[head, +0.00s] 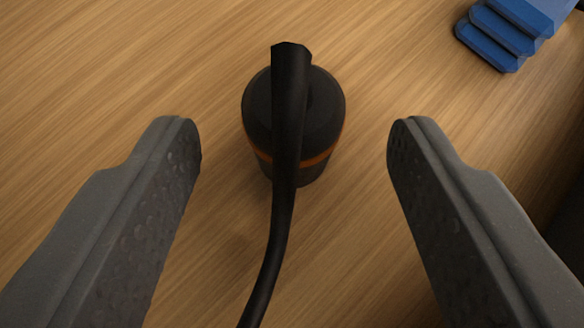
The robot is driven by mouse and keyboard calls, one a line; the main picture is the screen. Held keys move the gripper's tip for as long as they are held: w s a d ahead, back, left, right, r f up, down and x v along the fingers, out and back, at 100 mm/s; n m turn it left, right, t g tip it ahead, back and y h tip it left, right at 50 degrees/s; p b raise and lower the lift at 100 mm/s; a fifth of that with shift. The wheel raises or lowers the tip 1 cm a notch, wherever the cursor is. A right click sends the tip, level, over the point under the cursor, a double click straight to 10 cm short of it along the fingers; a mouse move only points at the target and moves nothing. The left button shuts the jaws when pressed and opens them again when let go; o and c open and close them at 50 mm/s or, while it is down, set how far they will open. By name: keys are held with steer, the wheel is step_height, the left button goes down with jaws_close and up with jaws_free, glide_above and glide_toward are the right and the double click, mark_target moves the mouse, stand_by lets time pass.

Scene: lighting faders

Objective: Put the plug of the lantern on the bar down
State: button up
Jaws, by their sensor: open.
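A black plug (261,104) with an orange band near its lower end stands on a wooden surface (130,70). Its thick black cable (278,235) comes off the top and runs toward the bottom of the picture. My gripper (294,135) is open, with one grey finger to the left of the plug and one to the right. There is a clear gap on both sides, and neither finger touches the plug. The far end of the cable is out of view, and no lantern is visible.
A blue stepped object (505,32) lies at the top right, partly cut off by the picture edge. A dark area lies at the right edge, behind my right finger. The wood to the left and above the plug is clear.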

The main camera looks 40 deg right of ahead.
steer(key=p+v, duration=0.1)
steer(key=v, duration=0.9)
steer(key=shift+s, duration=0.2)
steer(key=shift+a+r, duration=0.1)
